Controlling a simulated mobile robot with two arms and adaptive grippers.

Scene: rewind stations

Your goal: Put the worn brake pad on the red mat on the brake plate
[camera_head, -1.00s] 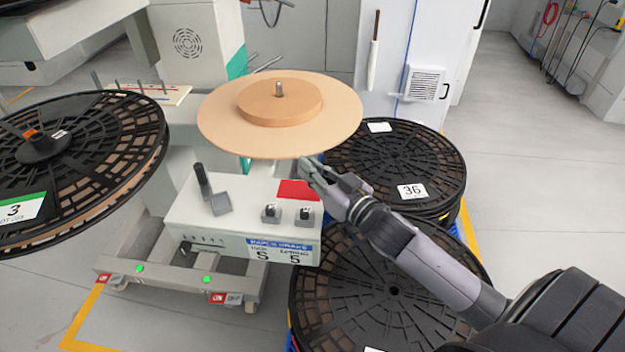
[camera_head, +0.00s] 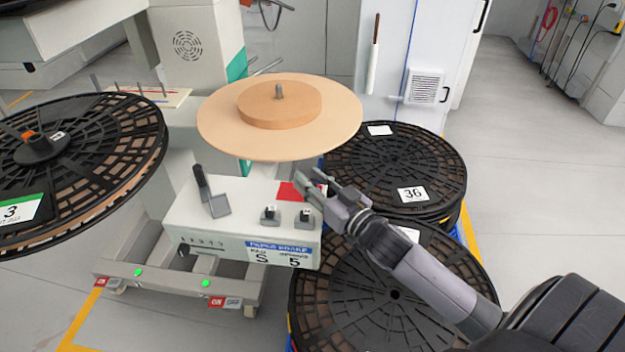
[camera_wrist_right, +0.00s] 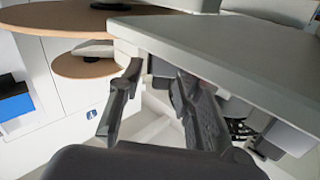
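The brake plate appears to be the pale top (camera_head: 245,195) of a box-shaped unit below the large tan disc. The red mat (camera_head: 286,192) lies at its back right, partly covered by my right gripper (camera_head: 314,184). Two small grey blocks with dark tops, a left one (camera_head: 270,214) and a right one (camera_head: 305,217), sit near the front edge. I cannot tell which piece is the worn brake pad. My right gripper's fingers are apart, with nothing clearly between them; they also show in the right wrist view (camera_wrist_right: 160,100), beside a grey surface (camera_wrist_right: 235,55). My left gripper is not in view.
A tan disc (camera_head: 220,125) overhangs the back of the plate. A dark lever (camera_head: 200,182) with a grey block stands at the plate's left. Black reels (camera_head: 395,155) are stacked at the right, and another large reel (camera_head: 90,125) is at the left.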

